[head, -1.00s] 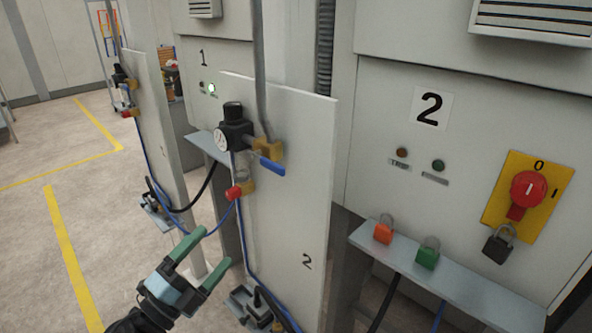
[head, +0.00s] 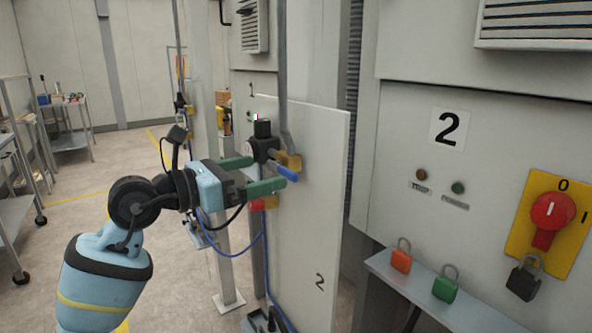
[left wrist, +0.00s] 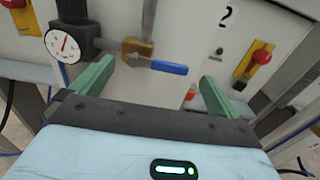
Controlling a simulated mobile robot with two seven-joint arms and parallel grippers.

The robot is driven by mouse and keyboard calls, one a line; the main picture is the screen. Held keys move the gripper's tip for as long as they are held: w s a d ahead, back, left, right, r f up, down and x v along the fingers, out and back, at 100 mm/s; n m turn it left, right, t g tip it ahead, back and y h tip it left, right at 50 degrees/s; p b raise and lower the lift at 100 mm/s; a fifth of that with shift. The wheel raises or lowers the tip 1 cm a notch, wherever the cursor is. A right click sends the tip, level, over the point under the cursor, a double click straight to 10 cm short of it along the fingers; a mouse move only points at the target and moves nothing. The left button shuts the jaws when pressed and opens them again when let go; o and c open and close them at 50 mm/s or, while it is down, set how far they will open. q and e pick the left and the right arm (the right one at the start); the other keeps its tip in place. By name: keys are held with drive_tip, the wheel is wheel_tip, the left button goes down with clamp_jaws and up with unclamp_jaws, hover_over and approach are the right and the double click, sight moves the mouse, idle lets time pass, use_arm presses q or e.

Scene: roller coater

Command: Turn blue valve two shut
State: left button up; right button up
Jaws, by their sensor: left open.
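The blue valve handle (head: 286,173) sits on a brass valve body (head: 291,160) on the panel marked 2 (head: 322,215). In the left wrist view the blue handle (left wrist: 169,67) points right from the brass body (left wrist: 133,48). My left gripper (head: 261,174) is open, its green fingers at the height of the valve. In the left wrist view the handle lies beyond and between the two fingertips, and no contact shows. A pressure gauge (left wrist: 62,44) is left of the valve. My right gripper is not in view.
A shelf (head: 440,298) on cabinet 2 holds an orange padlock (head: 401,260) and a green padlock (head: 446,288). A red rotary switch (head: 552,212) on a yellow plate carries a black padlock (head: 523,281). Blue hose (head: 236,247) hangs below the valve. Carts stand at the far left.

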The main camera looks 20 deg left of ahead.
sight(279, 167)
use_arm(q)
drive_tip(key=p+x, duration=0.1)
drive_tip(key=x, duration=0.6)
drive_tip(key=shift+w+d, duration=0.25)
drive_tip(key=shift+w, duration=0.1)
drive_tip(key=shift+c, duration=0.4)
drive_tip(key=c, duration=1.1)
